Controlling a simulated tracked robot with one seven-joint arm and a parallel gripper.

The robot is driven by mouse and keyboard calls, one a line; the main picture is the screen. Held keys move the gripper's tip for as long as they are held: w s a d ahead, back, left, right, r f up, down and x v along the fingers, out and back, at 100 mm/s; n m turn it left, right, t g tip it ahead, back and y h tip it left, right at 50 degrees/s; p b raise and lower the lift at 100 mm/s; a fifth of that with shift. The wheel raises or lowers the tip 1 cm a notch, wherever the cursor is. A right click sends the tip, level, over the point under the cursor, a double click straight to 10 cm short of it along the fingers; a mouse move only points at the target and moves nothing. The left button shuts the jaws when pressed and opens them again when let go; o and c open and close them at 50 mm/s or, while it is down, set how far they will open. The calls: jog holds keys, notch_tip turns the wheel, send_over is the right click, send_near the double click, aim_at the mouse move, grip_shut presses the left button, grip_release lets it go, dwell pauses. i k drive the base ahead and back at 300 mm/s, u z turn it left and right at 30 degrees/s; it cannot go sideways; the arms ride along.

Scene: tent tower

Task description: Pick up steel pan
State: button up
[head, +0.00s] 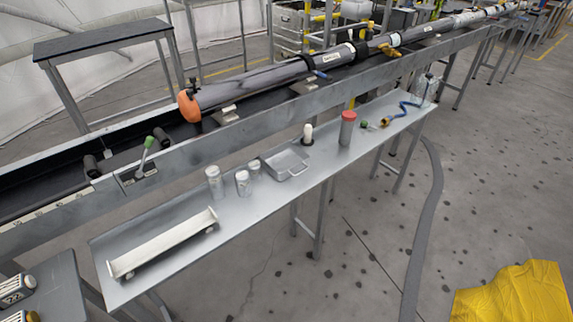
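A steel pan (285,164), square and shallow with a small handle at its lower right side, sits upright on the grey metal side shelf (150,236) in the middle of the head view. It looks empty. My gripper is not in view, so its state and its distance from the pan do not show.
Several white-capped jars (214,182) stand left of the pan, and a small bottle (307,134) stands behind it. A red-capped cylinder (347,128) stands to its right. A long white channel (162,243) lies at the shelf's left end. A yellow cloth (515,295) lies lower right.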

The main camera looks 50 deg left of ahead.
aim_at(285, 160)
jog(key=u, duration=0.15)
jog(key=k, duration=0.2)
jog(key=u, duration=0.95)
jog(key=i, duration=0.15)
jog(key=u, duration=1.2)
jog(key=i, duration=0.9)
jog(key=z, duration=0.15)
jog(key=k, duration=0.85)
jog(key=u, duration=0.2)
jog(key=i, duration=0.5)
jog(key=z, duration=0.05)
